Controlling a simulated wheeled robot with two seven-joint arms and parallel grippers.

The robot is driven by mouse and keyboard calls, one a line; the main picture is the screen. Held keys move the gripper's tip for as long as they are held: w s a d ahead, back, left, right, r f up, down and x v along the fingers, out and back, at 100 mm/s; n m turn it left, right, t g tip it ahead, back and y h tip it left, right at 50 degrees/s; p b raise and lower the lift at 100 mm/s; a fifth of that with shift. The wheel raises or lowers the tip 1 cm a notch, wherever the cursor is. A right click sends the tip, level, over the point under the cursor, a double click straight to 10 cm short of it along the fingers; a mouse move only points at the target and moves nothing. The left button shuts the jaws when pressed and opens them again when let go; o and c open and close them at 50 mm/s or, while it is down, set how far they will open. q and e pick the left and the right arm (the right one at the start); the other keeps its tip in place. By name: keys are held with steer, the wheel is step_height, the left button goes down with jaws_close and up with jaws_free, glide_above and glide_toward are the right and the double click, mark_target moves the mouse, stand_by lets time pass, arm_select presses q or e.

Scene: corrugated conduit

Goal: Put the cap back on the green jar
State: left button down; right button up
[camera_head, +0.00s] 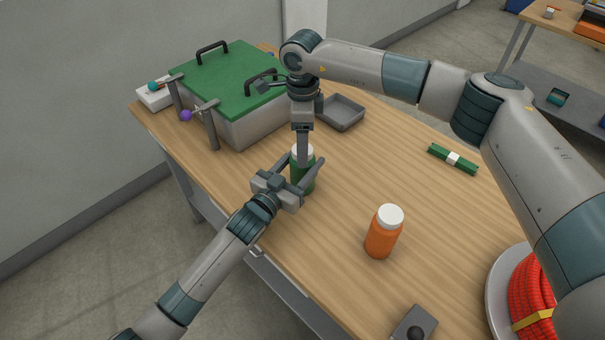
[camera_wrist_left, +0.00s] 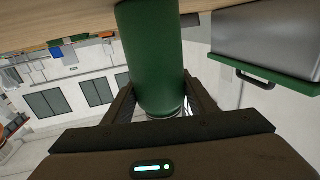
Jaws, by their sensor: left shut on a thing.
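The green jar (camera_head: 296,178) stands upright on the table near its left edge. My left gripper (camera_head: 303,170) is shut around the jar, with a finger on either side. The jar also fills the middle of the left wrist view (camera_wrist_left: 153,55), between the two fingers (camera_wrist_left: 158,103). A white cap (camera_head: 296,150) shows at the top of the jar. My right gripper (camera_head: 303,158) points straight down over it, one finger in front of the cap. Whether the right gripper holds the cap, and whether the cap is seated, cannot be told.
An orange jar with a white lid (camera_head: 382,235) stands to the right. A grey box with a green lid (camera_head: 228,78) and a grey tray (camera_head: 342,112) are behind. A green bar (camera_head: 453,158) and a red coil (camera_head: 533,290) lie farther right. The table between is clear.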

steer(key=shift+r, duration=0.1)
step_height(320, 180, up, 12)
stand_by(0.8)
arm_select(q)
steer(key=c, duration=0.7)
jaws_free()
steer(key=shift+s, duration=0.1)
steer(key=b+v, duration=0.3)
steer(key=v, duration=1.3)
steer(key=shift+s+a+f+b, duration=0.1)
steer(key=shift+s+f+b, duration=0.05)
steer(key=shift+b, duration=0.2)
steer(key=shift+s+a, duration=0.2)
steer(key=shift+s, duration=0.2)
arm_select(e)
steer(key=shift+f, duration=2)
